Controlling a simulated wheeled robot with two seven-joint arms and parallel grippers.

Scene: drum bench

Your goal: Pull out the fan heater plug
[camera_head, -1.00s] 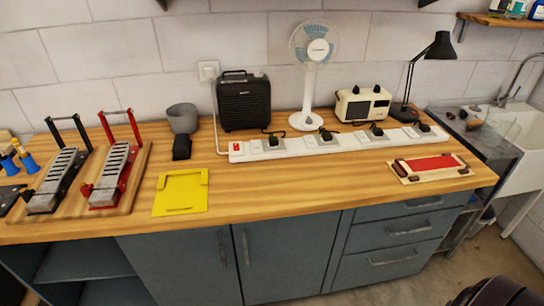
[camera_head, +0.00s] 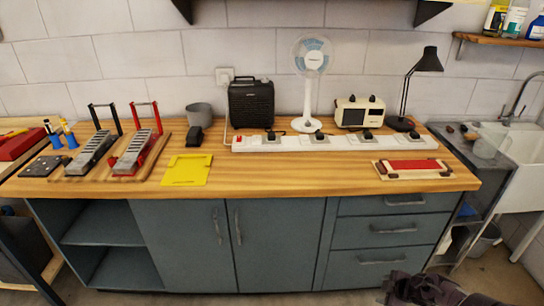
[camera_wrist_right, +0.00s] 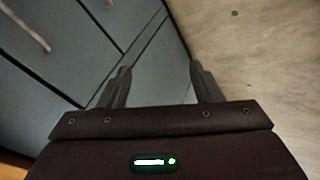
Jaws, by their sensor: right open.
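The black fan heater (camera_head: 251,103) stands at the back of the wooden bench against the tiled wall. In front of it lies a long white power strip (camera_head: 345,144) with several dark plugs in it. The leftmost plug (camera_head: 271,136) sits right by the heater; the cords are too small to trace, so I cannot tell for sure which plug is the heater's. My right gripper (camera_head: 425,290) is low at the bottom right, in front of the drawers and well away from the strip. In the right wrist view its fingers (camera_wrist_right: 160,72) are apart, with nothing between them. My left gripper is out of view.
A white fan (camera_head: 309,85), a cream radio (camera_head: 360,112) and a black lamp (camera_head: 409,90) stand behind the strip. A yellow tray (camera_head: 187,170) and a red-topped board (camera_head: 412,168) lie in front. The middle front of the bench is clear.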

